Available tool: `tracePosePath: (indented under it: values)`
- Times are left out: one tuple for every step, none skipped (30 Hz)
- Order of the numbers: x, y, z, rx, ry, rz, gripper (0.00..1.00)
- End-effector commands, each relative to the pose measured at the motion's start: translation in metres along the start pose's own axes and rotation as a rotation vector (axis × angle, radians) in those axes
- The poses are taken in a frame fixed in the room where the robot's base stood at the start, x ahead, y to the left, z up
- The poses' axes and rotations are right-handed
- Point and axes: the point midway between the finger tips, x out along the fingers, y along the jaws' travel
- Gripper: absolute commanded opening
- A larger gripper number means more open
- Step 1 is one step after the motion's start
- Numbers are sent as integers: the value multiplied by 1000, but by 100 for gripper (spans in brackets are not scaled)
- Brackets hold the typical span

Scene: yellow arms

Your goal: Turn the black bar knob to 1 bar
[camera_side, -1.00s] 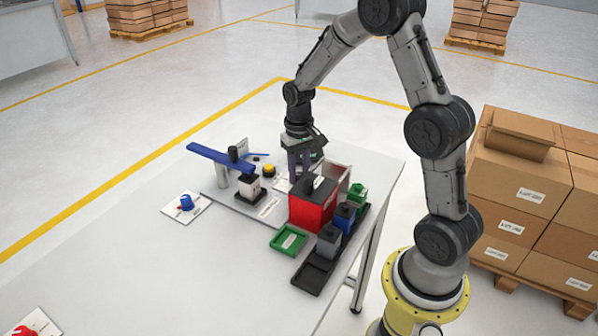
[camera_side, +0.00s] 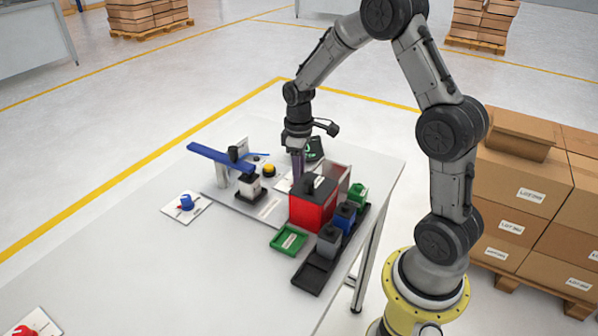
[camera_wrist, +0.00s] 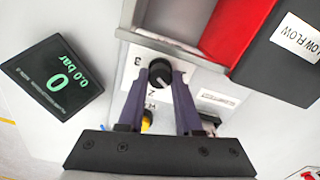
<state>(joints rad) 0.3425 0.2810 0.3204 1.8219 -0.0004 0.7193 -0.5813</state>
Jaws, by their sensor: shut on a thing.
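The black bar knob (camera_wrist: 160,72) sits on a pale panel (camera_wrist: 146,57) in the wrist view, with a light pointer mark on its face. The purple fingers of my gripper (camera_wrist: 161,75) are shut on it, one on each side. A dark display (camera_wrist: 52,85) left of the knob reads 0.0 bar in green, with a large 0. In the side view my gripper (camera_side: 298,180) points down behind the red box, which hides the knob. The display also shows there (camera_side: 316,148), just right of the fingers.
The red box (camera_side: 311,205) stands close in front of my gripper. Green, blue and grey blocks (camera_side: 346,214) stand in a black tray (camera_side: 313,277) at right. A blue bar (camera_side: 220,158) and yellow button (camera_side: 268,170) are at left. The table's front left is mostly clear.

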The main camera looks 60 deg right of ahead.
Motion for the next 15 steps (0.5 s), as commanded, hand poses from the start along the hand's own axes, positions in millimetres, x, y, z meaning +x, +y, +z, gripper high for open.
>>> tracePosePath:
  values:
    - [-2,0,-1,-10,5,3,0]
    - [-2,0,-1,-16,5,3,0]
    - [-2,0,-1,-24,5,3,0]
    - [-2,0,-1,-28,5,3,0]
    - [-2,0,-1,-32,5,3,0]
    - [-2,0,-2,-35,5,3,0]
    - [-2,0,-2,-37,6,3,0]
    - [-2,0,-2,-38,6,3,0]
    - [-2,0,-2,-40,6,3,0]
    - [-2,0,-2,-40,6,3,0]
    - [-2,0,-2,-41,6,3,0]
    - [-2,0,-2,-41,6,3,0]
    - [-2,0,-2,-41,6,3,0]
    - [-2,0,-2,-41,6,3,0]
    - [-2,0,-2,-41,6,3,0]
